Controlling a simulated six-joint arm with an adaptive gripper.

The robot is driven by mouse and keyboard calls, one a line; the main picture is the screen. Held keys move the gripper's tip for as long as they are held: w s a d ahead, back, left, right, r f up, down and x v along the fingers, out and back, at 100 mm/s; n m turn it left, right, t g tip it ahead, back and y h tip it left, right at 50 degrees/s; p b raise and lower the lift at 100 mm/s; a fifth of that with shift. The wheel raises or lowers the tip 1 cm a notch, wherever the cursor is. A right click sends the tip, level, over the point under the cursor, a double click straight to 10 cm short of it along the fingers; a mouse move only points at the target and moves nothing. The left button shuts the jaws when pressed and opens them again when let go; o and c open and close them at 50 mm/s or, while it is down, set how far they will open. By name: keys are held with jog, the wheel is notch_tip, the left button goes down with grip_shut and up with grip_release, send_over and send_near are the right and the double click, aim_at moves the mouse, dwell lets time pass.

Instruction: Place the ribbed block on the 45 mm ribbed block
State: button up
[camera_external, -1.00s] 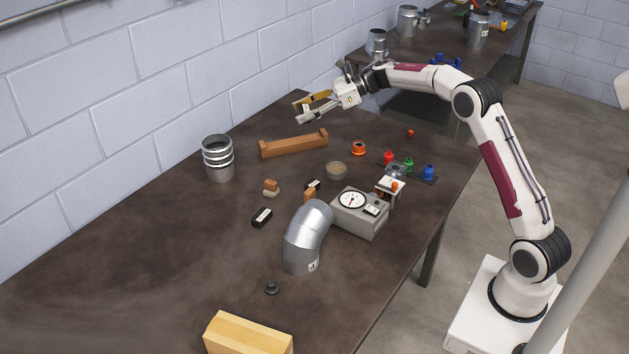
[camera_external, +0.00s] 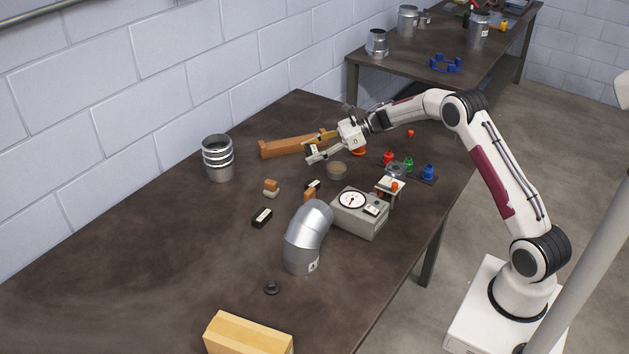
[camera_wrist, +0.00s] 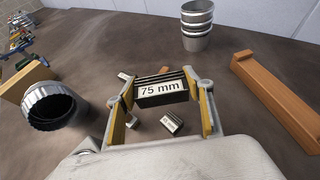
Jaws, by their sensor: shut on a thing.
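My gripper (camera_external: 317,148) is shut on a dark ribbed block (camera_wrist: 162,89) with a white label reading "75 mm". In the external view it is above the table, near the right end of the brown beam. In the wrist view, a smaller dark block with a white label (camera_wrist: 171,122) shows below the held block; its label is too small to read surely. In the external view, a black block with a white label (camera_external: 262,217) lies on the table, and another dark labelled block (camera_external: 313,184) lies behind an orange piece. I cannot tell which is the 45 mm block.
The brown beam (camera_external: 293,144) and a ribbed metal can (camera_external: 218,158) stand toward the wall. The table's left part is clear.

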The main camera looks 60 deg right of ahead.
jog(key=shift+f, duration=0.1)
dwell(0.3)
send_over(313, 183)
jog(key=shift+w+f, duration=0.15)
jog(key=shift+f, duration=2.95)
jog(key=shift+f, duration=1.9)
jog(key=shift+f, duration=0.1)
jog(key=o, duration=1.6)
jog(key=shift+v, duration=6.1)
jog(key=shift+w, duration=0.1)
